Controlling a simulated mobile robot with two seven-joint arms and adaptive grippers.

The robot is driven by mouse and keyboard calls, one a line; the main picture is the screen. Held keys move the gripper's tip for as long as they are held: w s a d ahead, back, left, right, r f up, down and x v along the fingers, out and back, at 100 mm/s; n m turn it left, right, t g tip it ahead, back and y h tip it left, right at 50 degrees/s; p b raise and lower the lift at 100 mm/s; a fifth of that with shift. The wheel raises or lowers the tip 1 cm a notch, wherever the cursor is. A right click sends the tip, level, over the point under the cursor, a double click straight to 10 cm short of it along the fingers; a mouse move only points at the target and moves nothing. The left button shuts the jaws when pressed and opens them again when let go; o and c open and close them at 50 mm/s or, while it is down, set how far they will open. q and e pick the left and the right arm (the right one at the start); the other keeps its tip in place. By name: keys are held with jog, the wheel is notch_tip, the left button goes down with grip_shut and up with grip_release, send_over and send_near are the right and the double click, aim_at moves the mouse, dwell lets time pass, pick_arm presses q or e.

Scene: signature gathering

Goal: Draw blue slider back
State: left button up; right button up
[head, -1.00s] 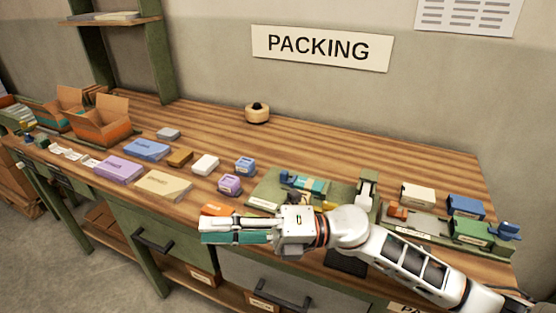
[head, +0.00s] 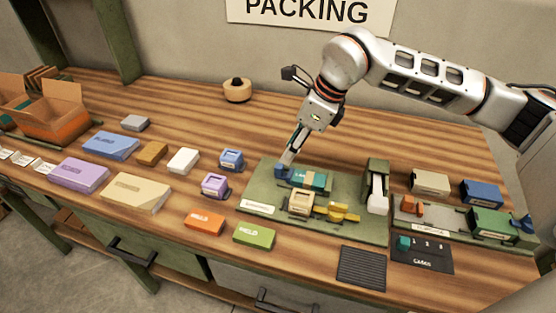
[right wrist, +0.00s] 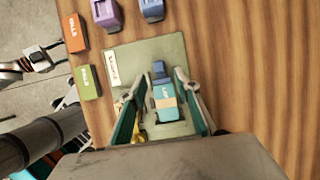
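The blue slider (head: 282,172) is a small blue block at the left end of the teal part (head: 312,180) on the green fixture board (head: 262,190). It also shows in the right wrist view (right wrist: 159,70), beyond the teal block with its tan band. My right gripper (head: 288,160) points down just above and behind the slider. In the right wrist view its two fingers stand apart, one on each side of the slider and teal block, with nothing gripped. Contact cannot be told. A part of my left arm, apparently its gripper (right wrist: 42,58), shows small in the right wrist view.
A tan block (head: 301,203) and yellow piece (head: 338,212) sit in front on the board. An upright green post with a white lever (head: 377,190) stands at its right. Orange (head: 204,221) and green (head: 254,235) boxes lie in front. Bare wood lies behind.

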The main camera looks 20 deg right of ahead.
aim_at(280, 166)
jog(key=x, duration=0.7)
jog(key=shift+a, duration=0.1)
jog(key=shift+c, duration=0.4)
